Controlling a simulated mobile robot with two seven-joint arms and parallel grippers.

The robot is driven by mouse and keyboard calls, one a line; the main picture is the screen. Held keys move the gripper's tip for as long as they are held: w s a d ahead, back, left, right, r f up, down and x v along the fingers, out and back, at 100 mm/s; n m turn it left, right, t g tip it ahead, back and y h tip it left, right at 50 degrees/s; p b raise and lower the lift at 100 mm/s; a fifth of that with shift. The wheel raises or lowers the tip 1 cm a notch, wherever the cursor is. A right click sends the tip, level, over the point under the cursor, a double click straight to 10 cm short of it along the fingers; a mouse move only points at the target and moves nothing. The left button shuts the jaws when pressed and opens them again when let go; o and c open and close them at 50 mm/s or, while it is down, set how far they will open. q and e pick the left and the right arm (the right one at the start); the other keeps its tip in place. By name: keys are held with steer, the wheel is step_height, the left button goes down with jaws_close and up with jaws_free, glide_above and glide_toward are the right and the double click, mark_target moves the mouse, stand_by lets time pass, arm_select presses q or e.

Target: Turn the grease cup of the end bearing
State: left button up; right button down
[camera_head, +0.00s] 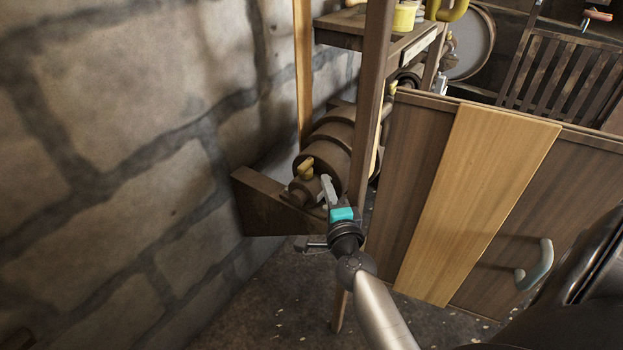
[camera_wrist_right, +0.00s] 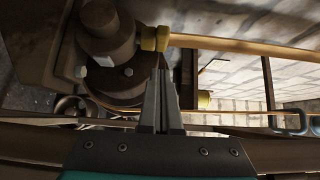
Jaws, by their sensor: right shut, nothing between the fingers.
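The end bearing (camera_head: 302,190) is a brown housing on a wooden beam beside the stone wall, at the end of the shaft with the brown drums. A small brass-yellow grease cup (camera_head: 305,168) sits on top of it. In the right wrist view, a yellow cap that looks like this cup (camera_wrist_right: 155,38) shows just beyond the fingertips. My right gripper (camera_head: 327,187) is shut and empty, close beside the bearing; its narrow fingers (camera_wrist_right: 162,72) point toward the cup. I cannot tell whether they touch it. My left gripper is not in view.
A wooden post (camera_head: 371,100) stands just right of the bearing. A wooden panel (camera_head: 485,190) with a grey handle (camera_head: 535,266) fills the right side. The stone wall (camera_head: 120,150) bounds the left. A shelf (camera_head: 345,24) with a yellow pot stands behind.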

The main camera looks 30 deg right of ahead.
mark_target(308, 167)
steer(key=w, duration=0.1)
steer(key=w+a, duration=0.1)
steer(key=w, duration=0.1)
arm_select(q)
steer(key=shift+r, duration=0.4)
arm_select(e)
steer(key=shift+w+a, duration=0.25)
steer(key=shift+w, duration=0.2)
